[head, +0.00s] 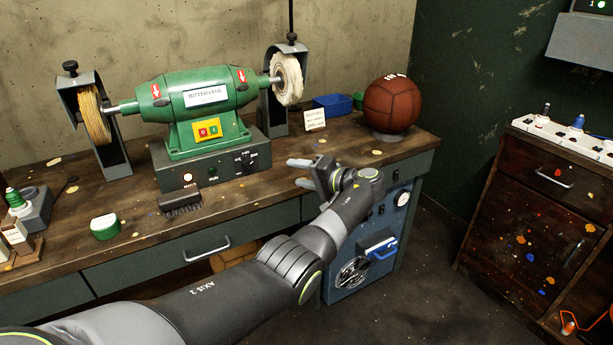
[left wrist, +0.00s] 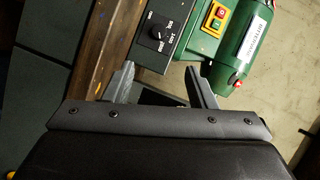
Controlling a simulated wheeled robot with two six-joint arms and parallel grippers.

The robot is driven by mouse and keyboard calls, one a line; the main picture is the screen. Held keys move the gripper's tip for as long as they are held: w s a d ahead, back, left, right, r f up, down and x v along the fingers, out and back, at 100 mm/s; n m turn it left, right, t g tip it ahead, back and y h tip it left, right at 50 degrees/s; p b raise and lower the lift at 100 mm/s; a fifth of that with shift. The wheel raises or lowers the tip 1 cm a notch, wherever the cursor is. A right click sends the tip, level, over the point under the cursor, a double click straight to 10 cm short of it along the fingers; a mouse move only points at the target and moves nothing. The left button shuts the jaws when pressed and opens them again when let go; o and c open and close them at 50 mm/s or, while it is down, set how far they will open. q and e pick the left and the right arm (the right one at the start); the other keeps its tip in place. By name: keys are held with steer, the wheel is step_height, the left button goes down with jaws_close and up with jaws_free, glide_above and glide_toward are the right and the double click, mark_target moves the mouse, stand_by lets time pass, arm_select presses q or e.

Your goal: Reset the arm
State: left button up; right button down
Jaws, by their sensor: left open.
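My left gripper (head: 303,173) reaches in over the front of the workbench, its arm coming from the lower left of the head view. Its jaws are open and empty. In the left wrist view the two fingers (left wrist: 163,82) stand apart, with the grinder's control box (left wrist: 166,30) beyond them. A brown leather ball (head: 392,104) rests on a round stand on the bench, to the right of and behind the gripper, apart from it. The ball is not in the left wrist view. My right gripper does not show in either view.
A green buffing machine (head: 205,97) with two wheels stands on the bench (head: 240,208). A black brush (head: 180,205), a green tin (head: 105,227) and a small card (head: 315,119) lie around it. A paint-spotted cabinet (head: 540,210) stands at the right, across open floor.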

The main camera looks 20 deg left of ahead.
arm_select(q)
steer(key=shift+a, duration=0.1)
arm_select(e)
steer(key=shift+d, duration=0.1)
